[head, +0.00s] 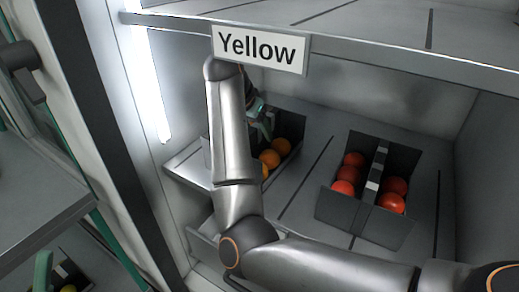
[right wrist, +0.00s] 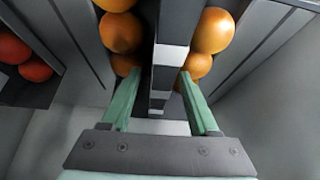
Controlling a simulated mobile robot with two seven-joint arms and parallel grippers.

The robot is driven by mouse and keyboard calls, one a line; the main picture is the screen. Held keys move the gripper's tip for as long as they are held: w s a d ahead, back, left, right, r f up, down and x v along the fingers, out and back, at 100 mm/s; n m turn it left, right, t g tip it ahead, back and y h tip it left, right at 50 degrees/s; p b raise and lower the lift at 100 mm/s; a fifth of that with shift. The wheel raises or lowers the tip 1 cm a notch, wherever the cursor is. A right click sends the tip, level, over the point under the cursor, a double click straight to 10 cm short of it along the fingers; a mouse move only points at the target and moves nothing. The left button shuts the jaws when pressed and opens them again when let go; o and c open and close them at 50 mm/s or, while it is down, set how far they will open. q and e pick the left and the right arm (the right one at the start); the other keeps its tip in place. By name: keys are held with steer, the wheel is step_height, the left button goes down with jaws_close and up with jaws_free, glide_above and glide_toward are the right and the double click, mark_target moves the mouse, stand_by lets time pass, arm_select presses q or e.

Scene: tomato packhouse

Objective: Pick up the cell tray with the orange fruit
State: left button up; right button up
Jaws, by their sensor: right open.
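The cell tray with the orange fruit (head: 290,119) stands on the shelf under the "Yellow" sign, partly hidden behind my right arm. In the right wrist view its upright middle divider (right wrist: 172,32) has black and white bands, with orange fruit (right wrist: 121,32) on both sides. My right gripper (head: 264,122) is at this tray, mostly hidden behind my arm. In the right wrist view the right gripper (right wrist: 160,100) is open, its green fingers on either side of the divider with gaps showing. I cannot tell how deep they reach.
A second cell tray (head: 339,205) with red fruit stands to the right on the same shelf. An upper shelf edge with the "Yellow" sign (head: 259,48) hangs above my arm. A lit upright post (head: 148,85) is at left. Bare shelf lies between the trays.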

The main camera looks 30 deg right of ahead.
jaws_close()
stand_by(0.5)
steer(key=shift+r, duration=0.1)
stand_by(0.8)
